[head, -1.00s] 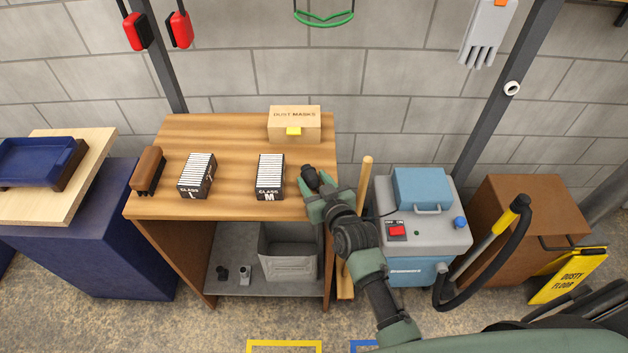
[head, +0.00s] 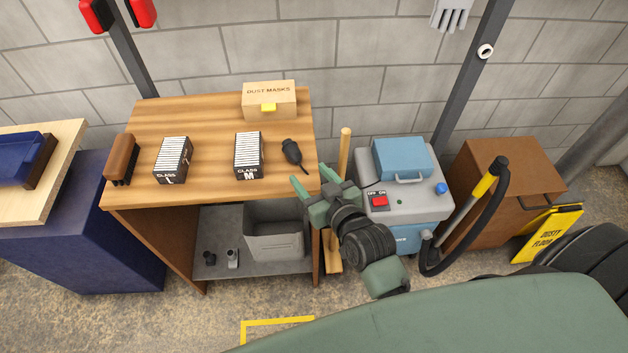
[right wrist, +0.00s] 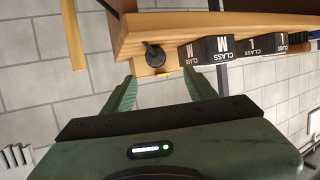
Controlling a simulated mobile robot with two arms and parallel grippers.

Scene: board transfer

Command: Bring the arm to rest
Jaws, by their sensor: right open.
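My right gripper (head: 312,183) is at the front right edge of the wooden workbench in the head view. Its green fingers are apart with nothing between them; the open fingers also show in the right wrist view (right wrist: 160,92). A small black object with a rounded body (head: 291,152) lies on the bench top just beyond the fingers, apart from them. It also shows near the bench edge in the right wrist view (right wrist: 154,54). My left gripper is not in view.
The bench top (head: 205,115) holds a CLASS L box (head: 173,160), a CLASS M box (head: 248,155), a brush (head: 121,158) and a DUST MASKS box (head: 269,100). Right of the bench stand a wooden handle (head: 345,150) and a grey-blue vacuum (head: 410,200).

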